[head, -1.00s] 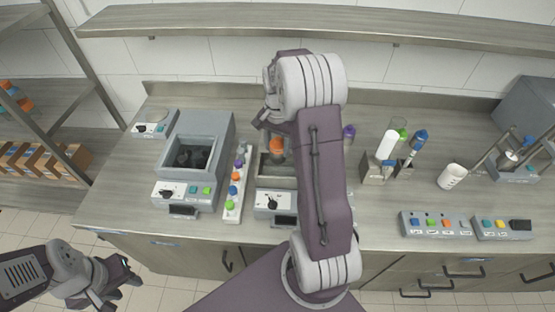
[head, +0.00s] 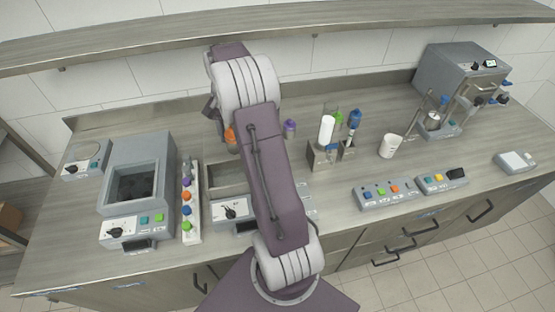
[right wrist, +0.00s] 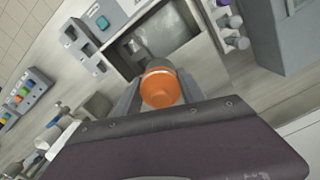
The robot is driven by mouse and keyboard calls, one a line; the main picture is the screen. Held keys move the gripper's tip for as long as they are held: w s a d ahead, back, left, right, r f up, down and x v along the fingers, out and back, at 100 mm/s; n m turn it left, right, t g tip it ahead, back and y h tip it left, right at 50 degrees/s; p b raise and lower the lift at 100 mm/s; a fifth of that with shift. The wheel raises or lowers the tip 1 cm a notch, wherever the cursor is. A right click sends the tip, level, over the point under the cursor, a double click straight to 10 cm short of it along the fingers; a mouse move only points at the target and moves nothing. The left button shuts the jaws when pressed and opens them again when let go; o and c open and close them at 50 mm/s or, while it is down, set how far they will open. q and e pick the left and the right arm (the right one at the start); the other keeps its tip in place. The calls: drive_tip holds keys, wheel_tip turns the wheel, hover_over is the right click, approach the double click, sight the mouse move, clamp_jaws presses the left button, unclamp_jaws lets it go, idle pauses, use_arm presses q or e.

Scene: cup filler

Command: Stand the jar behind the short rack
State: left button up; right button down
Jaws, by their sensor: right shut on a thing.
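An orange-capped jar (right wrist: 160,88) is between the fingers of my right gripper (right wrist: 158,92), which is shut on it; mostly its cap shows. In the head view its orange cap (head: 231,136) shows just left of my right arm, which hides most of the gripper. The jar is above or behind the open basin of the middle device (head: 226,177); its height is unclear. A low grey rack (head: 322,158) holding a white tube and pipette-like tools stands right of my arm. I cannot tell if this is the short rack. My left gripper is out of view.
A purple-capped item (head: 290,126) stands left of the grey rack. A white strip (head: 190,230) with several coloured caps lies beside the left bath (head: 137,160). A white cup (head: 389,147) and button boxes (head: 384,193) are at right. A shelf (head: 300,28) spans the back.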

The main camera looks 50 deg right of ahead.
drive_tip(key=s+d+f, duration=0.2)
drive_tip(key=s+d, duration=0.1)
drive_tip(key=d, duration=0.4)
drive_tip(key=s+d+f, duration=0.2)
drive_tip(key=d+f, duration=0.1)
drive_tip(key=d, duration=0.4)
drive_tip(key=d+f, duration=0.1)
drive_tip(key=f, duration=0.2)
drive_tip(key=s+d+f+b, duration=0.1)
drive_tip(key=f, duration=0.2)
drive_tip(key=d+f, duration=0.1)
drive_tip(key=f, duration=0.2)
drive_tip(key=shift+s+f, duration=0.25)
wheel_tip(320, 180, down, 3)
drive_tip(key=shift+s+a+f, duration=0.1)
drive_tip(key=shift+f, duration=0.2)
drive_tip(key=c, duration=0.7)
unclamp_jaws()
